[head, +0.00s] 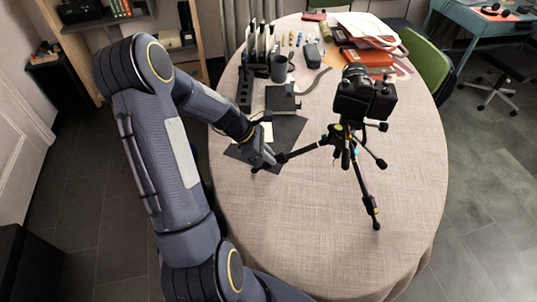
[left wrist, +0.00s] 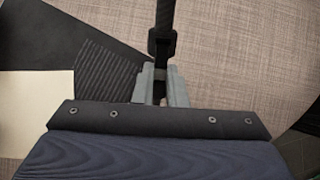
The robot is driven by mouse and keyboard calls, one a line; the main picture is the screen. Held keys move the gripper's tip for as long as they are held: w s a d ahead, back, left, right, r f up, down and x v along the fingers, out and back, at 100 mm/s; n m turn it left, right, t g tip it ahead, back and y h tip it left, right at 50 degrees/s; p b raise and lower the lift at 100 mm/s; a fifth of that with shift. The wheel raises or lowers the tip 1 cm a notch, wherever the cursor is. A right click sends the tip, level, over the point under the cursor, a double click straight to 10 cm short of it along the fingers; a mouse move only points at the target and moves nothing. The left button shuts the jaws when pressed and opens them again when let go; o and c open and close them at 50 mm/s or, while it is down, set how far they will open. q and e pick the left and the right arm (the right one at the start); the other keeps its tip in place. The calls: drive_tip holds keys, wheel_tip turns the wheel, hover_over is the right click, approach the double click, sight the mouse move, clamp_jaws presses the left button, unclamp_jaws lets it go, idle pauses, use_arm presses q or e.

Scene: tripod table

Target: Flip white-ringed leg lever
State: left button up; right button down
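A black tripod (head: 345,140) carrying a black camera (head: 365,97) stands on the round table, its legs spread. One leg (head: 303,151) reaches left to my left gripper (head: 268,158). In the left wrist view, this dark leg (left wrist: 164,18) with a thicker black clamp or lever block (left wrist: 162,45) runs down to the grey fingers of my left gripper (left wrist: 160,85). The fingers are close together, with a dark part between them; whether they press on it is unclear. Another leg (head: 367,195) comes toward the front. I cannot make out a white ring. My right gripper is not in view.
A dark mat (head: 290,133) lies beside the gripper, with a black box (head: 282,99) at its back. A mug (head: 279,68), a black organiser (head: 245,90) and orange folders (head: 366,57) stand farther back. The table's front (head: 300,225) is clear.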

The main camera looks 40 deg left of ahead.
use_arm(q)
drive_tip(key=shift+a+r, duration=0.1)
drive_tip(key=shift+r, duration=0.1)
drive_tip(key=shift+c, duration=0.3)
drive_tip(key=shift+s+a+r+p, duration=0.15)
drive_tip(key=shift+r+p, duration=0.1)
drive_tip(key=shift+p, duration=0.25)
drive_tip(key=shift+o, duration=0.2)
drive_tip(key=shift+r, duration=0.2)
drive_tip(key=shift+r+p, duration=0.35)
drive_tip(key=shift+p, duration=0.1)
drive_tip(key=shift+c, duration=0.2)
drive_tip(key=shift+r, duration=0.15)
drive_tip(key=shift+r+p, duration=0.3)
drive_tip(key=shift+p, duration=0.2)
drive_tip(key=shift+r, duration=0.15)
